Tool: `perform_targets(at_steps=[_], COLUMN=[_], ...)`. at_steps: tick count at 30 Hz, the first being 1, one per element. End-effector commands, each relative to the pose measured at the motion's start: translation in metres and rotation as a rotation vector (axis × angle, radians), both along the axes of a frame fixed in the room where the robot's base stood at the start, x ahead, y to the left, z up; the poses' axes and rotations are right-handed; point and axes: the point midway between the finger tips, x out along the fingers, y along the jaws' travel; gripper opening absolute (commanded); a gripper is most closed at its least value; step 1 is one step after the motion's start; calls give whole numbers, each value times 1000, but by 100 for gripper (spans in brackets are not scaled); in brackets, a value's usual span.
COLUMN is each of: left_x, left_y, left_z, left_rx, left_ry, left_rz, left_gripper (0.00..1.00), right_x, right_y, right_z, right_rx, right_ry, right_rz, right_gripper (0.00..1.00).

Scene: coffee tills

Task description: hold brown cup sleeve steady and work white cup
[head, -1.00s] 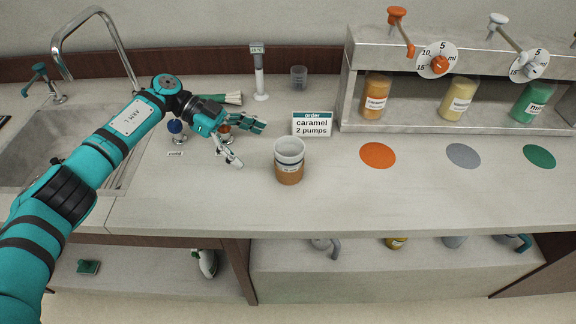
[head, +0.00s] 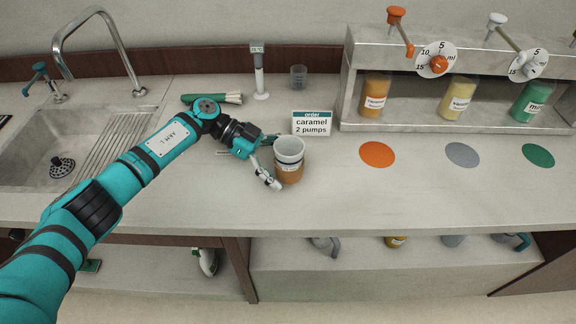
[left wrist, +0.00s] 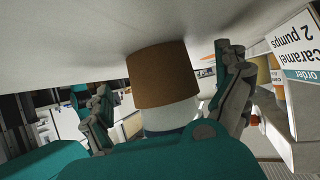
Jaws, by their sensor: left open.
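The white cup (head: 289,146) stands upright on the counter with the brown cup sleeve (head: 289,175) around its lower part. In the left wrist view the brown sleeve (left wrist: 163,75) and a band of the white cup (left wrist: 170,117) show between my fingers. My left gripper (head: 274,163) is open at the cup's left side, with a finger on either side of the sleeve. I cannot tell whether the fingers touch it. In the left wrist view my left gripper (left wrist: 168,88) also looks open around it. My right gripper is in no view.
An order card (head: 312,124) reading caramel, 2 pumps stands just behind the cup. A syrup rack (head: 455,118) with bottles and dials is at the back right. Orange (head: 377,154), grey (head: 463,155) and green (head: 538,156) discs mark the counter. The front right counter is clear.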

Motion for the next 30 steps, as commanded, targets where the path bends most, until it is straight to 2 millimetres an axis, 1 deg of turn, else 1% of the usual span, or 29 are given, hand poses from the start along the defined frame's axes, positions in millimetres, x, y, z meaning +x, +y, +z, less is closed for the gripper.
perform_targets(at_steps=[5, 15, 18, 19, 30], left_x=[0, 0, 0, 0, 0], left_y=[0, 0, 0, 0, 0], left_z=[0, 0, 0, 0, 0], left_rx=[0, 0, 0, 0, 0], left_ry=[0, 0, 0, 0, 0], left_rz=[0, 0, 0, 0, 0], left_gripper=[100, 56, 56, 72, 24], right_x=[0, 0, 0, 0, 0], right_y=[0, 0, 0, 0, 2], right_z=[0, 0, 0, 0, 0], right_rx=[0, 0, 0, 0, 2], right_ry=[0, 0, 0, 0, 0], right_rz=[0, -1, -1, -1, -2], right_gripper=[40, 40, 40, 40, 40])
